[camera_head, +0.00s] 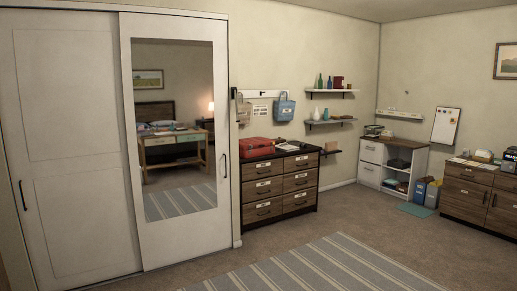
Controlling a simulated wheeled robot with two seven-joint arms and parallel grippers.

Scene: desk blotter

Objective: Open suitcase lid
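A red suitcase (257,145) lies flat on top of a dark wooden dresser (280,198), at its left end by the wall. Its lid looks closed, but it is small and far off. Neither of my grippers shows in the head view, so I cannot see their state. The dresser stands across the room, just right of the mirrored wardrobe door.
A white sliding wardrobe (70,150) fills the left side. A striped rug (320,268) lies on the open carpet (350,213). Wall shelves (332,91) hang above the dresser. A white cabinet (371,172) and a brown sideboard (465,197) stand at right.

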